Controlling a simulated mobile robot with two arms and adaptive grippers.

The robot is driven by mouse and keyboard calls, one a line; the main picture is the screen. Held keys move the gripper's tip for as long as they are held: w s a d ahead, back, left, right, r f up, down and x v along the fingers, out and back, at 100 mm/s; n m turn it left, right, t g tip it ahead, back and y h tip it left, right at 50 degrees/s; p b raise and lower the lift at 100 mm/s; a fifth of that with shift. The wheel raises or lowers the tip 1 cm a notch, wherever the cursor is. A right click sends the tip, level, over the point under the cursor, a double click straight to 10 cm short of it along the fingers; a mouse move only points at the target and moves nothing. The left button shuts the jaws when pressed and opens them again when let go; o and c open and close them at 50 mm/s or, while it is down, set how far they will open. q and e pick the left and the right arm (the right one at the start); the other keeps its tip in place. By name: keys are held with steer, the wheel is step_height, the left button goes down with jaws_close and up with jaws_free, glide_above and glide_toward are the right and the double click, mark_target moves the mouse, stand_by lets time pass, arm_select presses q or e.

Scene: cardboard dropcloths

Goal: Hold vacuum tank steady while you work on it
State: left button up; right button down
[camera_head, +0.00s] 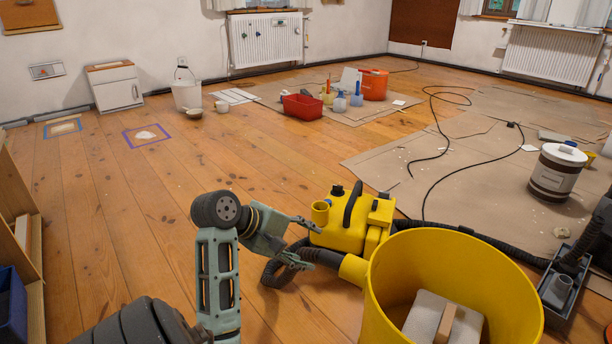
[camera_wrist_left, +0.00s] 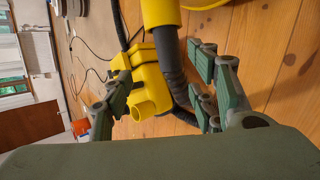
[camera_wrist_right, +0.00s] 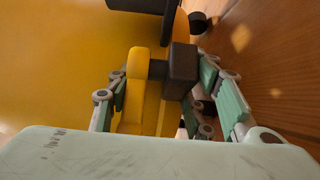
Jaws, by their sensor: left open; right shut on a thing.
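The large open yellow tub (camera_head: 385,300), apparently the vacuum tank, stands in the near foreground of the head view with a grey block (camera_head: 425,315) inside. A yellow vacuum unit (camera_head: 345,236) with a black handle and round spout sits behind it on the floor; it also shows in the left wrist view (camera_wrist_left: 150,88). My left gripper (camera_head: 312,246) is open beside this unit, its fingers spread and empty. My right gripper (camera_wrist_right: 165,88) is shut on a yellow part (camera_wrist_right: 139,95) with a dark block, against a large yellow surface (camera_wrist_right: 60,60). The exact contact is partly hidden.
A black hose (camera_head: 470,236) runs behind the tub to a grey tray (camera_head: 562,290) at right. A white-and-brown bucket (camera_head: 556,172) stands on cardboard. A black cable (camera_head: 440,150) crosses the cardboard. Wooden floor at left is mostly clear; a shelf (camera_head: 18,215) borders it.

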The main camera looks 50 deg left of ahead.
arm_select(q)
steer(key=shift+c, duration=0.5)
steer(key=shift+w+r, duration=0.1)
steer(key=shift+w, duration=0.1)
steer(key=shift+c, duration=0.9)
steer(key=w+d+r+m+g, duration=0.1)
steer(key=w+m, duration=0.1)
steer(key=w, duration=0.1)
steer(key=w+d+r+m+g+h, duration=0.1)
steer(key=w+d+m, duration=0.1)
steer(key=w, duration=0.1)
steer(key=w+d+r+m+g, duration=0.1)
steer(key=w+d+r+m, duration=0.1)
steer(key=shift+w+r, duration=0.1)
steer(key=shift+w, duration=0.3)
jaws_close()
steer(key=s+a+f+m+g+y, duration=0.1)
steer(key=s+a+g+y, duration=0.15)
steer(key=a, duration=0.25)
steer(key=s+a+f+g+y, duration=0.1)
steer(key=s+a+f+g, duration=0.1)
steer(key=a+g, duration=0.25)
step_height(320, 180, down, 10)
steer(key=shift+w+a+r+t, duration=0.15)
steer(key=shift+w+a+t, duration=0.1)
steer(key=shift+t, duration=0.05)
steer(key=shift+h, duration=0.25)
